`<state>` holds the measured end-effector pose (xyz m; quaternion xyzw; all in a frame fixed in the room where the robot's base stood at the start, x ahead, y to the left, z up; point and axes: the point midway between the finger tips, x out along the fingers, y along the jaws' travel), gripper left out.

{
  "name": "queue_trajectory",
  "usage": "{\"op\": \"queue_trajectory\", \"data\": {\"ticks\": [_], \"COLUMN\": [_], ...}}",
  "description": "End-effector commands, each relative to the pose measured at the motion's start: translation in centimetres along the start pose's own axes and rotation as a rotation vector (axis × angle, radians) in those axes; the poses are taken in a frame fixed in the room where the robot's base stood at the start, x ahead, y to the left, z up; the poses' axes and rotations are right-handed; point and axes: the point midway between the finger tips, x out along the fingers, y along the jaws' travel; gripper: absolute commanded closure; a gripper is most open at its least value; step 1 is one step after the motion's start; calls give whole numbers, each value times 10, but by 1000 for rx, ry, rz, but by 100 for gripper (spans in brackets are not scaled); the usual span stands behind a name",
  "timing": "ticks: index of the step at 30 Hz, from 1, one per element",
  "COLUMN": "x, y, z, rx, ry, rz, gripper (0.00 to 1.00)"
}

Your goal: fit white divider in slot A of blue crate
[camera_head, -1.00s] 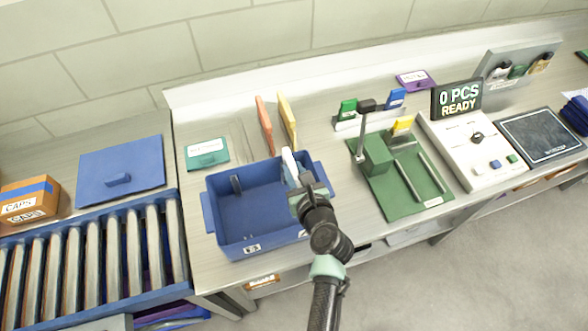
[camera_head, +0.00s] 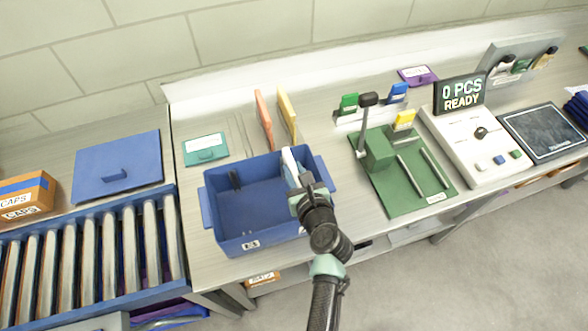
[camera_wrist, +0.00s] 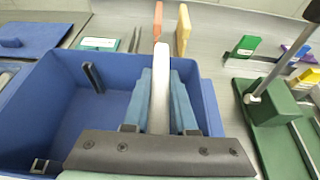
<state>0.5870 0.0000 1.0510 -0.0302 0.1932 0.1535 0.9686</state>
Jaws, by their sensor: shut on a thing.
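The blue crate (camera_head: 213,206) stands open on the bench, and its walls also show in the wrist view (camera_wrist: 211,110). My gripper (camera_head: 300,182) is over the crate's right part. In the wrist view its two bluish fingers (camera_wrist: 160,105) are shut on the white divider (camera_wrist: 160,80), one on each side. The divider stands on edge, pointing away from me; its top also shows in the head view (camera_head: 289,160). Its lower edge is hidden, so I cannot tell whether it sits in a slot. A dark slot rail (camera_wrist: 92,78) is on the far inner wall, left of the divider.
An orange divider (camera_head: 264,118) and a yellow divider (camera_head: 287,116) stand behind the crate. A green fixture with a lever (camera_head: 378,152) is on the right. A teal labelled card (camera_head: 205,148) lies behind left. A blue lid (camera_head: 118,165) and rollers (camera_head: 90,245) are at left.

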Motion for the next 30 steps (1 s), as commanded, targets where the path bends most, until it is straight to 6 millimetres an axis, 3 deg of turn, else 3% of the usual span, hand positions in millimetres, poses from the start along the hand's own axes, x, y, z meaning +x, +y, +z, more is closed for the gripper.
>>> {"op": "queue_trajectory", "data": {"ticks": [30], "x": [10], "y": [0], "z": [-24], "rx": [0], "ry": [-2], "rz": [-1], "gripper": [100]}}
